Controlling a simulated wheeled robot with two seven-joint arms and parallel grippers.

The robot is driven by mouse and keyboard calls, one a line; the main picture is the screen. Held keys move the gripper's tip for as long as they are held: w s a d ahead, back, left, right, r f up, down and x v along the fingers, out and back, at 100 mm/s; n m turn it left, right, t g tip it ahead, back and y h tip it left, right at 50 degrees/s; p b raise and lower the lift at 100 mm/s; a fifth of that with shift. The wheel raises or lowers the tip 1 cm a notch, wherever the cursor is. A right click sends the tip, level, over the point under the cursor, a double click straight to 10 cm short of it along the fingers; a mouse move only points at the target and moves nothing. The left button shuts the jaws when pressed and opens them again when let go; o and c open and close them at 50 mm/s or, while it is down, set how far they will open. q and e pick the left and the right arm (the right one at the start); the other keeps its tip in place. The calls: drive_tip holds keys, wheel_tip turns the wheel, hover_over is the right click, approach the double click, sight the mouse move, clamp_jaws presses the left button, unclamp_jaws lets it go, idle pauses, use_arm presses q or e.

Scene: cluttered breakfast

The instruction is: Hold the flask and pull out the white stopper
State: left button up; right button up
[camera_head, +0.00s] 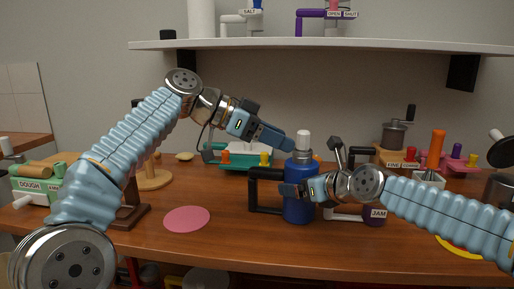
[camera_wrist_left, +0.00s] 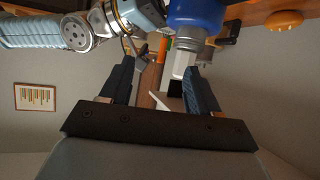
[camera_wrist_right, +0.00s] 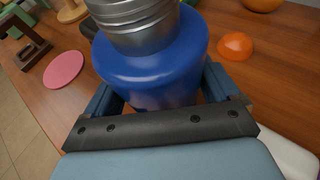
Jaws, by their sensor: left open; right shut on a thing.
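The blue flask (camera_head: 300,207) stands upright on the table, with a black handle (camera_head: 253,190) on its left and a silver neck. Its white stopper (camera_head: 303,141) sits on top. My right gripper (camera_head: 292,190) is shut on the flask's body; the right wrist view shows the blue body (camera_wrist_right: 150,68) between its fingers. My left gripper (camera_head: 290,143) is open beside the stopper. In the left wrist view the white stopper (camera_wrist_left: 182,64) lies between the spread fingers, closer to the right one. The stopper is out of the right wrist view.
A pink disc (camera_head: 187,219) lies flat left of the flask. A teal stand (camera_head: 240,158) with coloured pegs is behind it. The jar labelled JAM (camera_head: 376,215) stands to the right, partly behind my right arm. A shelf (camera_head: 330,46) runs above.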

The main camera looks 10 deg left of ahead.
sight(303, 140)
use_arm(q)
drive_tip(key=w+a+f+t+h, duration=0.2)
drive_tip(key=w+a+h, duration=0.1)
drive_tip(key=a+h, duration=0.2)
drive_tip(key=x, duration=1.1)
drive_tip(key=shift+s+d+f, duration=0.15)
drive_tip(key=shift+d, duration=0.1)
clamp_jaws()
